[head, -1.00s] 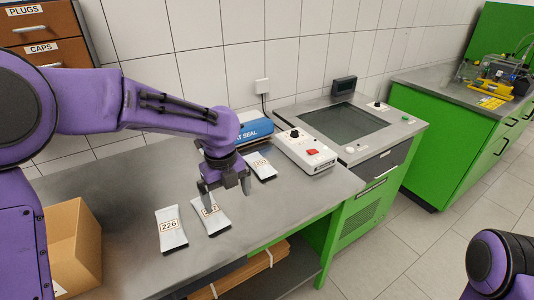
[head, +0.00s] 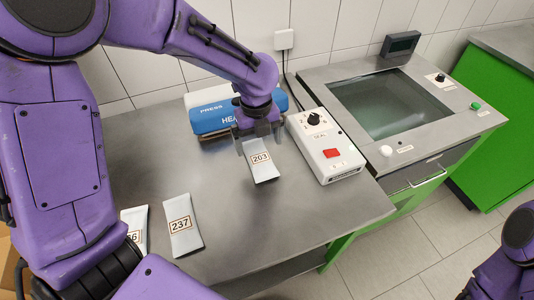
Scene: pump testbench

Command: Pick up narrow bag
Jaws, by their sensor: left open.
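A narrow white bag labelled 203 (head: 263,172) lies on the steel bench in front of the blue heat sealer. My left gripper (head: 259,145) is open over the far end of this bag and hides that end. I cannot tell whether its fingers touch the bag. A similar bag labelled 237 (head: 183,238) lies nearer, to the left. Another bag (head: 138,222), with its label ending in 6, lies beside it, partly hidden by my left arm. My right gripper is out of view.
The blue heat sealer (head: 220,117) stands close behind the gripper. A white control box (head: 326,150) with a red switch is just right of bag 203. A glass-topped machine (head: 388,105) stands further right. The bench (head: 290,225) is clear in front.

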